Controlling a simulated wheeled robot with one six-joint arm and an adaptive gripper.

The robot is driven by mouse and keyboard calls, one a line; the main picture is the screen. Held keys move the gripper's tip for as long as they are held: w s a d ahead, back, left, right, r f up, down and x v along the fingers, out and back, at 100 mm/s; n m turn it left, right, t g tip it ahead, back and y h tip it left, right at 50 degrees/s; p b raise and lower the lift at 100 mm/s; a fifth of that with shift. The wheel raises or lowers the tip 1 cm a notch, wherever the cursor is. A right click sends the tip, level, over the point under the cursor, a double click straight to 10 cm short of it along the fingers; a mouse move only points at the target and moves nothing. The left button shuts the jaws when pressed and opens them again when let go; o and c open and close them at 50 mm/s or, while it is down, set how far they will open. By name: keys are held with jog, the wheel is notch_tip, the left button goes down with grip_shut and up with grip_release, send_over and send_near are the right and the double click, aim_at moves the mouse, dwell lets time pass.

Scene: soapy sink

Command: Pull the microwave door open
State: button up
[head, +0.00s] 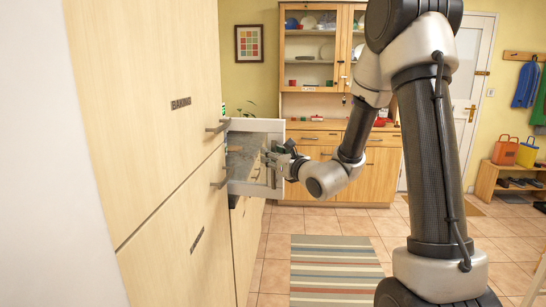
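The white-framed microwave door (255,126) is left of centre in the head view. It stands out from the line of the cabinet fronts, so it appears swung open. Its middle is a see-through or reflecting pane. The microwave's body is mostly hidden behind the tall cabinet. My gripper (272,166) is at the right part of the door, its fingers overlapping the pane and right frame near where a handle would sit. The fingers are small here, and I cannot tell whether they are closed on a handle or only touch the door.
A tall wooden cabinet (150,110) with bar handles fills the left side, close to the door. A wooden hutch (330,135) stands at the back. A striped rug (335,270) lies on the open tiled floor. A bench (500,172) with bags is at the far right.

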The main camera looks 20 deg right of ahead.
jog(key=v, duration=0.7)
jog(key=shift+s, duration=0.3)
